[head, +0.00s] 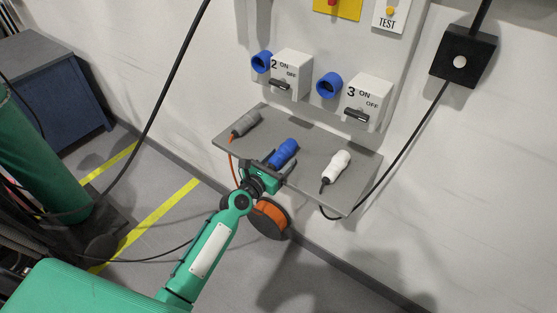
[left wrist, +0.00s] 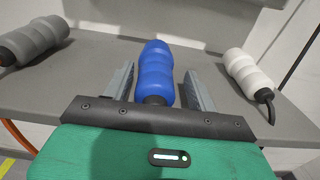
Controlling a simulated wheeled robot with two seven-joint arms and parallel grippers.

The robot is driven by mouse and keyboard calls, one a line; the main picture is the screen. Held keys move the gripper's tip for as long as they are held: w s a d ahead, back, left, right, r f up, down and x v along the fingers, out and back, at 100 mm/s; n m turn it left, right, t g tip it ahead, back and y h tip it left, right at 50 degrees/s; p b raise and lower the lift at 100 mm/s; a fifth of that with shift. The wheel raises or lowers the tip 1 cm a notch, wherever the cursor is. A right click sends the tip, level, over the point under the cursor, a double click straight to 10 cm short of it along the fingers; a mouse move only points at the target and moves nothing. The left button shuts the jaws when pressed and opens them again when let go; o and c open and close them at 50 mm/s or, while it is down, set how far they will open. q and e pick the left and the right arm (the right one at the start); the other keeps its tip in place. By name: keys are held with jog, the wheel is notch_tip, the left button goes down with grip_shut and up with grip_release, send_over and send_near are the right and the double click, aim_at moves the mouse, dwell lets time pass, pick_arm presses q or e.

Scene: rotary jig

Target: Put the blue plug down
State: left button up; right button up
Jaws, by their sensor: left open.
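The blue plug (head: 284,153) lies on the grey shelf (head: 318,202), between a grey plug and a white plug. In the left wrist view the blue plug (left wrist: 154,72) lies between the two fingers of my left gripper (left wrist: 160,88), with a visible gap on each side. My left gripper (head: 272,172) is open at the shelf's front edge, around the blue plug's near end. The plug's near end is partly hidden behind the gripper's body in the left wrist view. My right gripper is not in view.
The grey plug (head: 244,124) with an orange cable lies at the shelf's left, the white plug (head: 336,166) at its right. Blue sockets (head: 329,85) and switch boxes (head: 369,101) stand on the panel above. An orange cable reel (head: 269,218) is below the shelf.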

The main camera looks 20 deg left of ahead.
pick_arm(q)
jog(key=b+v, duration=0.1)
jog(key=v, duration=1.1)
jog(key=shift+r+b, duration=0.2)
jog(key=shift+b, duration=0.2)
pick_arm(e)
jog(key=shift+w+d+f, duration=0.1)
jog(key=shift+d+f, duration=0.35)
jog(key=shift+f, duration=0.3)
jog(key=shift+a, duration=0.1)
